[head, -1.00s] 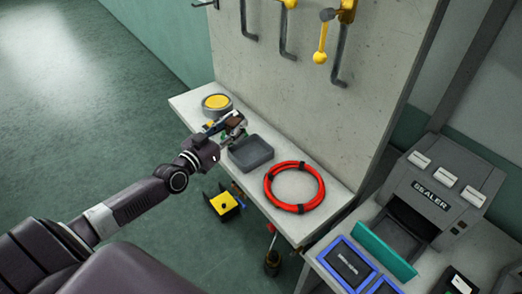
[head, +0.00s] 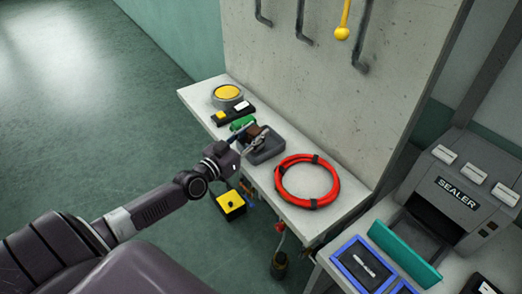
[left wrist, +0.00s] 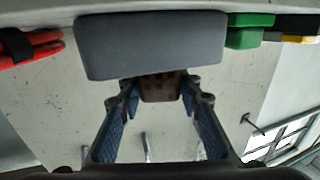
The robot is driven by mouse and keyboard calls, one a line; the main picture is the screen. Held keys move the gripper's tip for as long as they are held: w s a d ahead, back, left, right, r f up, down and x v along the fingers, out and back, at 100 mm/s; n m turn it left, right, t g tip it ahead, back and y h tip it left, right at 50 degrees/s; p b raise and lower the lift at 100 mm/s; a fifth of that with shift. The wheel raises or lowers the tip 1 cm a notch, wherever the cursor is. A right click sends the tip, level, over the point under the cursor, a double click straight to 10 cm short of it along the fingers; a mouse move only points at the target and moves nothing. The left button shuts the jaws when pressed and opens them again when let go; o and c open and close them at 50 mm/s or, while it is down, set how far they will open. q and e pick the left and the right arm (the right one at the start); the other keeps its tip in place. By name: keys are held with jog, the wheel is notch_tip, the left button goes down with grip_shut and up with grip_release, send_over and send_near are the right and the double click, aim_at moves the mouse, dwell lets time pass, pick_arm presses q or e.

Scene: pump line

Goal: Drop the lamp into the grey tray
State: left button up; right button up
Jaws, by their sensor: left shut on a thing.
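The grey tray (head: 270,154) sits on the pale bench, left of a red hose coil. In the left wrist view the side of the tray (left wrist: 150,50) fills the upper middle. My left gripper (head: 256,140) is shut on a small brown thing (head: 254,129), which I take to be the lamp. In the head view both overlap the tray's rear left part. In the left wrist view the brown lamp (left wrist: 161,90) shows between the fingertips, its upper part hidden behind the tray. The height of the lamp over the tray is hard to tell. My right gripper is not in view.
Left of the tray are a green thing (head: 242,123), a black and yellow device (head: 232,112) and a round yellow-topped tin (head: 228,94). The red coil (head: 307,181) lies close on the right. A concrete panel (head: 325,100) rises behind the bench.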

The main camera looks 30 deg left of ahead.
pick_arm(q)
jog(key=shift+r, duration=0.1)
jog(key=o, duration=1.3)
jog(key=shift+s, duration=0.4)
jog(key=s+a, duration=0.1)
jog(key=s, duration=1)
jog(key=shift+a, duration=0.15)
